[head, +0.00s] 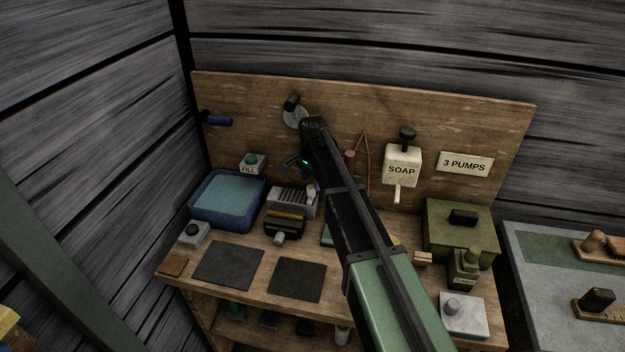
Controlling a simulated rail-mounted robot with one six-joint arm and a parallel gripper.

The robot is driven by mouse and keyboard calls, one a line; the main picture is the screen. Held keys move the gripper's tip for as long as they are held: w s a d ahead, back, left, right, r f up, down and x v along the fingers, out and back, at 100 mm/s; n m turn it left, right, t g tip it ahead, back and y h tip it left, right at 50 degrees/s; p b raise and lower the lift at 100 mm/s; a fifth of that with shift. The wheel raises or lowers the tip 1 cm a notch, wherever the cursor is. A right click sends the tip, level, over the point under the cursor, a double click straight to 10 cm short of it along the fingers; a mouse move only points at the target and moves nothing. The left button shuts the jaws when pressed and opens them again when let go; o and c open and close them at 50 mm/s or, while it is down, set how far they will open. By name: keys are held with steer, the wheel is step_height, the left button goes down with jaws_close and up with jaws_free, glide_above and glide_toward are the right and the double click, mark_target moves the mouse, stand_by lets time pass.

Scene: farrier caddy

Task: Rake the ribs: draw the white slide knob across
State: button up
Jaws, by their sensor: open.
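The ribbed grey block (289,201) stands at the back of the bench, right of the blue basin. A pale knob (312,190), which looks like the white slide knob, sits at the block's right end. My gripper (291,166) is open and looks empty. It appears above and behind the ribbed block, up and left of the pale knob, and apart from it. The fingertips are small and dark here, so their exact height is hard to tell. My arm hides the bench just right of the block.
A dark device with an orange-brown bar (286,218) stands close in front of the block. The blue basin (228,203) is left; the soap dispenser (402,166) hangs right on the backboard. An olive box (460,232) stands right. Two dark mats (228,265) lie clear in front.

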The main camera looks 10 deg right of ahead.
step_height(320, 180, up, 6)
steer(key=p, duration=0.4)
steer(key=shift+r, duration=0.2)
steer(key=shift+f, duration=0.1)
steer(key=shift+s+n, duration=0.2)
steer(key=shift+n, duration=0.6)
steer(key=s+d+n, duration=0.2)
steer(key=s+n, duration=0.7)
steer(key=s, duration=2)
steer(key=shift+s+d+n, duration=0.2)
steer(key=shift+s+n, duration=0.15)
steer(key=shift+n, duration=0.05)
